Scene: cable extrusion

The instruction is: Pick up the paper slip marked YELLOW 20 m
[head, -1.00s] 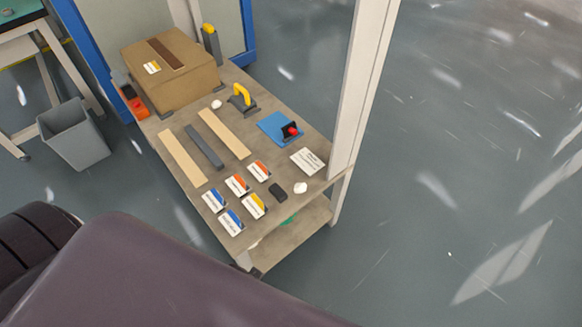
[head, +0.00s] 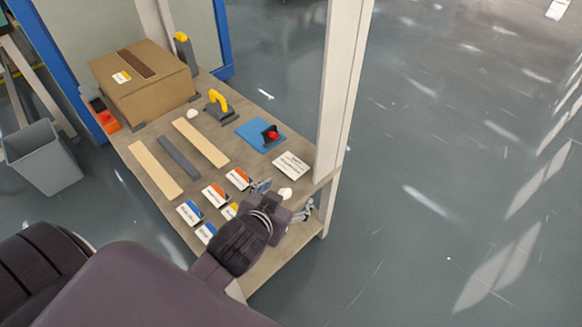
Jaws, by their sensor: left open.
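A white slip with a yellow corner (head: 229,211) lies on the wooden bench top among several slips with blue or orange corners. Its print is too small to read, and my arm hides part of it. My left gripper (head: 284,197) is over the front right part of the bench, just right of the yellow-cornered slip. Its two fingers are spread apart, with nothing seen held between them. I cannot tell its height above the bench. My right gripper is out of view.
Two orange-cornered slips (head: 238,179) and blue-cornered slips (head: 190,212) lie close by. A white crumpled lump (head: 286,194) is near the fingers. A white post (head: 340,90) rises at the bench's right edge. Wooden strips (head: 201,143), a blue pad (head: 254,135) and a carton (head: 146,85) lie farther back.

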